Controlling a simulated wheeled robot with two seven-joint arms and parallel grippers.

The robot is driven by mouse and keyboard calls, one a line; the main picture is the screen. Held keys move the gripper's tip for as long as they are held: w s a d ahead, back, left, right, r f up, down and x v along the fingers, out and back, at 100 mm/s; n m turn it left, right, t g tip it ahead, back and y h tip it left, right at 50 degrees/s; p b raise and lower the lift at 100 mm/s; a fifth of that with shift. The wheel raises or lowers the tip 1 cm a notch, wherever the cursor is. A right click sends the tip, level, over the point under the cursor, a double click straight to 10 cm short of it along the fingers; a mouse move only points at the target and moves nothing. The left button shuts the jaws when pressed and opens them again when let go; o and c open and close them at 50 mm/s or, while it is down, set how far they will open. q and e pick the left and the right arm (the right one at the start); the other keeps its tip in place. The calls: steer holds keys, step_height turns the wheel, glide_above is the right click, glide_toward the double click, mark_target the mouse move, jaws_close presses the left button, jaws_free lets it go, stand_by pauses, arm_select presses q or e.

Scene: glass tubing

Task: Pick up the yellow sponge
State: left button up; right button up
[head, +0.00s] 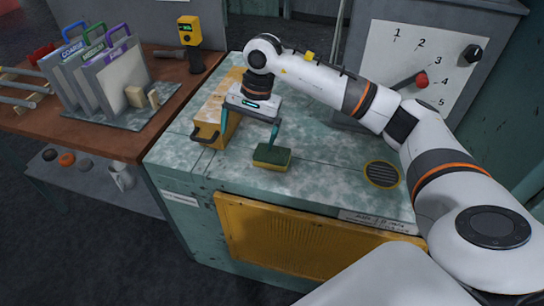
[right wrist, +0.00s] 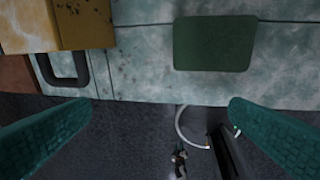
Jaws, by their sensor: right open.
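The sponge (head: 271,157) lies flat on the worn teal cabinet top (head: 320,170). Its upper face is dark green, and a yellow layer shows along its lower edge in the head view. My right gripper (head: 248,140) points down above the cabinet top, left of the sponge. Its teal fingers are wide apart with nothing between them. In the right wrist view the green face of the sponge (right wrist: 213,43) is beyond the fingertips, nearer the right finger. My left gripper is not in view.
A yellow case with a dark handle (head: 208,132) sits left of my right gripper. A round dark grille (head: 382,174) is set in the cabinet top at right. A grey panel with a red-knobbed lever (head: 421,79) stands behind. A brown table (head: 100,140) with upright boards is at left.

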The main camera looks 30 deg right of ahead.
steer(key=d+r+h, duration=0.2)
steer(key=d, duration=0.4)
steer(key=p, duration=0.1)
glide_above(272, 152)
steer(key=shift+g+h, duration=0.3)
step_height(272, 152, down, 6)
steer(key=shift+f, duration=0.15)
step_height(272, 152, down, 5)
steer(key=shift+r+p, duration=0.15)
steer(key=shift+p, duration=0.9)
steer(key=shift+f, duration=0.55)
steer(key=c, duration=0.8)
